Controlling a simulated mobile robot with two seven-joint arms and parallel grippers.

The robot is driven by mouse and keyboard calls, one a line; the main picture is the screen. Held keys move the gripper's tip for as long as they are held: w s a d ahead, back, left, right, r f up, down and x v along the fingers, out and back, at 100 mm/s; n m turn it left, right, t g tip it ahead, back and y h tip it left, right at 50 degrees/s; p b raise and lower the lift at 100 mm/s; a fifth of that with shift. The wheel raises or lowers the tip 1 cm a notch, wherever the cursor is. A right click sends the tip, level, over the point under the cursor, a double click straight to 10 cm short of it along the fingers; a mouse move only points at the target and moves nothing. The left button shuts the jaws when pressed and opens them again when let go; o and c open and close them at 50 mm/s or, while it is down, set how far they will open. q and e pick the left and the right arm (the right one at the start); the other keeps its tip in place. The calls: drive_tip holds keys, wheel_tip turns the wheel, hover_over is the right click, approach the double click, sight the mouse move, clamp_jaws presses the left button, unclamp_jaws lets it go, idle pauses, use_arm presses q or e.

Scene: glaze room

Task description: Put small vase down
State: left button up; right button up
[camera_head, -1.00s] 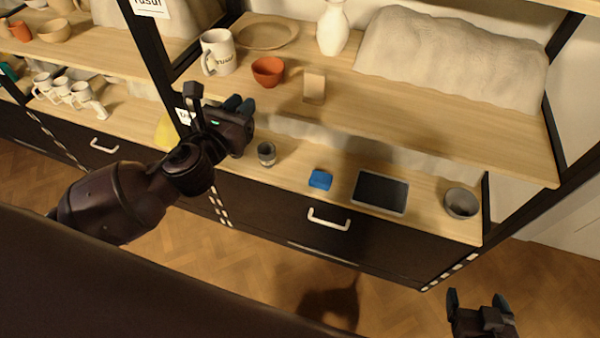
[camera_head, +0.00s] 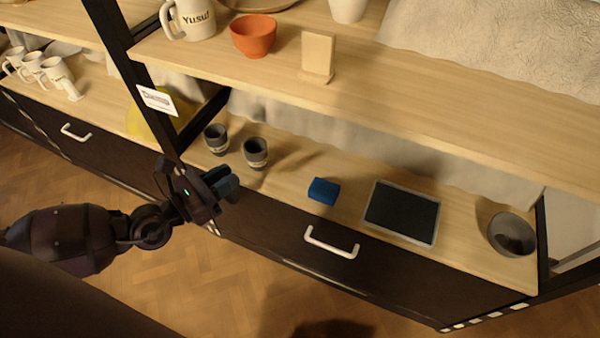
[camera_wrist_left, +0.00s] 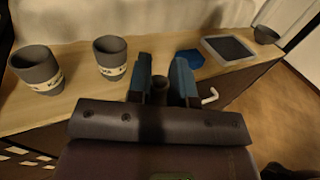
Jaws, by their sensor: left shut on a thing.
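My left gripper (camera_head: 226,182) is at the front edge of the lower counter, in front of two grey cups. In the left wrist view its two blue fingers (camera_wrist_left: 160,80) are shut on a small dark round-topped thing, which I take as the small vase (camera_wrist_left: 159,89). Only its top shows between the fingers; the rest is hidden behind the gripper. In the head view the gripper hides it. I cannot tell whether it touches the counter. My right gripper is not in view.
The lower counter (camera_head: 285,195) holds a left grey cup (camera_head: 215,139), a right grey cup (camera_head: 255,153), a blue block (camera_head: 323,191), a dark tray (camera_head: 433,222) and a grey bowl (camera_head: 511,235). The upper shelf (camera_head: 400,110) overhangs the back. A drawer handle (camera_head: 331,242) juts out in front.

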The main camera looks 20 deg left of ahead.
use_arm(q)
wheel_tip(320, 180, down, 3)
drive_tip(key=shift+s+a+r+h+b, duration=0.1)
drive_tip(key=shift+r+h+b, duration=0.1)
drive_tip(key=shift+h+b, duration=0.15)
drive_tip(key=x, duration=1.8)
wheel_tip(320, 180, down, 4)
drive_tip(key=shift+s+f+b, duration=0.1)
drive_tip(key=shift+f+b, duration=0.1)
drive_tip(key=shift+b, duration=0.55)
drive_tip(key=shift+r, duration=0.2)
drive_tip(key=o, duration=0.9)
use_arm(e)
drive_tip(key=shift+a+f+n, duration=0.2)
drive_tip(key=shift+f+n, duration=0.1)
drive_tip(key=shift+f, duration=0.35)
